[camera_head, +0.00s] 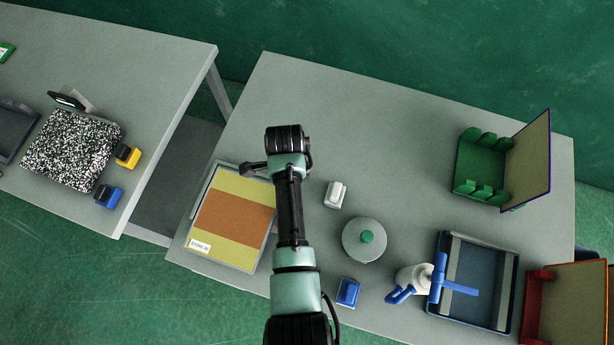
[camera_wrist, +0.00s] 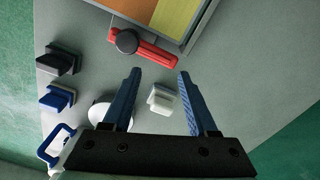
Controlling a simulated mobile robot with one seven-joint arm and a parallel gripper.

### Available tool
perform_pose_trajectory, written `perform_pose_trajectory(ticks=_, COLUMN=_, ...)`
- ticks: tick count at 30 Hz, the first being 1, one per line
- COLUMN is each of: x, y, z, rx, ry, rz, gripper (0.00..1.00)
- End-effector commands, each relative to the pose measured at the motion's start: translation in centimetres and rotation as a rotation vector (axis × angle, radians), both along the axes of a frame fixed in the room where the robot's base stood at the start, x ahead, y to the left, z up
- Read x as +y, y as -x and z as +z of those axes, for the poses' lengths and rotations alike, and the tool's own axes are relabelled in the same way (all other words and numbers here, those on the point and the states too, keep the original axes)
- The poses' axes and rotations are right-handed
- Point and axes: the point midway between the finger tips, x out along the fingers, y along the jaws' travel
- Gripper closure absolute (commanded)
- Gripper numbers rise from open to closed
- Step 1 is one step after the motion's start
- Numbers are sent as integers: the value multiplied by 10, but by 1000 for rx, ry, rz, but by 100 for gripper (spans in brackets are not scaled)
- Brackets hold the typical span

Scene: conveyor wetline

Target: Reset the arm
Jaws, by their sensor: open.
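My arm (camera_head: 290,210) reaches up over the middle of the right table in the head view and bends at its top. My gripper (camera_wrist: 160,73) shows in the wrist view with its two blue fingers spread apart and nothing held between them. In the head view the fingers cannot be made out clearly. A small white block (camera_wrist: 160,99) appears between the fingers in the wrist view, on the table below. It also stands right of my arm in the head view (camera_head: 335,194).
A striped panel (camera_head: 232,216) lies left of my arm; a red bar (camera_wrist: 150,52) with a black knob borders it. The table's upper middle is clear.

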Motion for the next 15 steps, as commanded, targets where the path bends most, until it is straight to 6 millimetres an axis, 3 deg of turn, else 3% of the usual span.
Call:
perform_pose_trajectory(ticks=12, x=-1, y=0, z=-1, rx=0, ry=1, rz=-2, gripper=41)
perform_pose_trajectory(ticks=15, x=0, y=-30, z=15, rx=-105, ry=-5, rz=58, gripper=41)
